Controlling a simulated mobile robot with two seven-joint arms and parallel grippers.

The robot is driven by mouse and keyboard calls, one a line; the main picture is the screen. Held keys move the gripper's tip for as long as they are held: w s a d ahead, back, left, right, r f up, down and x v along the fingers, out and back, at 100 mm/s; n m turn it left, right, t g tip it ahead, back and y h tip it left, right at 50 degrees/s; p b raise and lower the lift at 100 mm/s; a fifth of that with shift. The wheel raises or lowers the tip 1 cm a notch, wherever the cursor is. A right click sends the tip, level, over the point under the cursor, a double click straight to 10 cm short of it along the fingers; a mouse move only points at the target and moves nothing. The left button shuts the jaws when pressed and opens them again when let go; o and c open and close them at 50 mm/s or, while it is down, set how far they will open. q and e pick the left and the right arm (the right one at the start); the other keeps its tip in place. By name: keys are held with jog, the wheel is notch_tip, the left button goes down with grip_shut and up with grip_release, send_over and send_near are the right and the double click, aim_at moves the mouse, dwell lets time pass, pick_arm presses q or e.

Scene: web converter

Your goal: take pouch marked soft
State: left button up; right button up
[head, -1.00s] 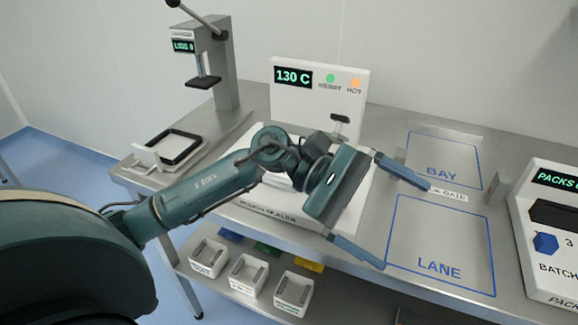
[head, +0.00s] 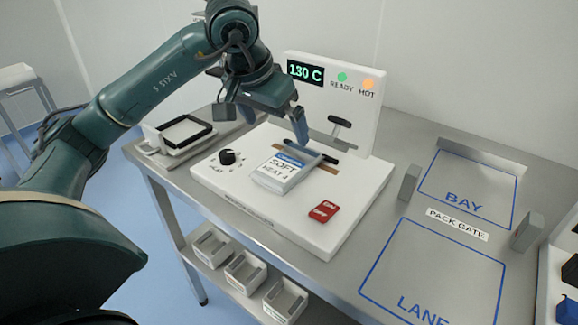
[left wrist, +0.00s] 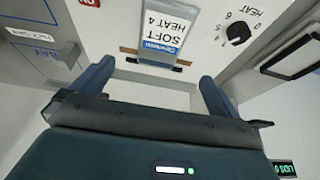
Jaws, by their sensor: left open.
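The pouch marked SOFT, HEAT 4 (head: 280,173) is white with a blue band and lies at the sealer's jaw, label up. In the left wrist view the pouch (left wrist: 158,38) shows ahead of the gap between my fingers. My left gripper (head: 276,127) is open and empty, just behind and above the pouch. One finger shows clearly in the head view; the other is mostly hidden. In the left wrist view both fingers of the gripper (left wrist: 155,82) are spread, with nothing between them. My right gripper is not in view.
The white pouch sealer (head: 334,232) has a heat knob (head: 228,157), a red switch (head: 324,211) and a 130 C display (head: 305,72) with READY and HOT lights. The pack gate posts (head: 409,183) stand at right, between BAY and LANE. Bins (head: 243,272) sit on the lower shelf.

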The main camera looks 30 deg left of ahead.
aim_at(288, 162)
pick_arm(q)
jog(key=x, duration=1.1)
jog(key=shift+s+a+f, duration=0.1)
jog(key=shift+a+f, duration=0.05)
jog(key=shift+f, duration=0.05)
jog(key=c, duration=1)
jog(key=shift+r+p, duration=0.1)
jog(key=shift+p, duration=0.2)
